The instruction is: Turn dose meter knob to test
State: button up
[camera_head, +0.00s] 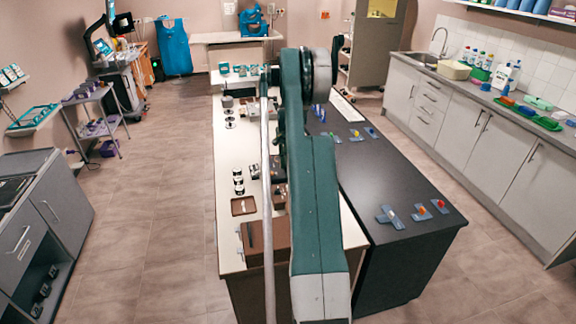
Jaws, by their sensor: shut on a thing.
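My arm (312,190) reaches up the middle of the camera_head view, over the long table. I cannot make out my gripper; the arm hides the place where it could be. I cannot pick out the dose meter or its knob. Several small dark and light items (239,182) stand on the white side of the table (229,240), too small to identify, and the arm covers part of that side.
The dark side of the table (372,190) holds blue pieces with coloured knobs (421,213). A brown tray (243,206) lies on the white side. Grey cabinets and a sink counter (480,110) line the right. A trolley (97,125) stands left. Floor is free on both sides.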

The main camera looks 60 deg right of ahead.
jog(key=shift+n+b, duration=0.4)
jog(key=shift+n, duration=0.2)
jog(key=o, duration=0.9)
jog(key=shift+r, duration=0.15)
notch_tip(320, 180, up, 12)
jog(key=shift+f, duration=0.15)
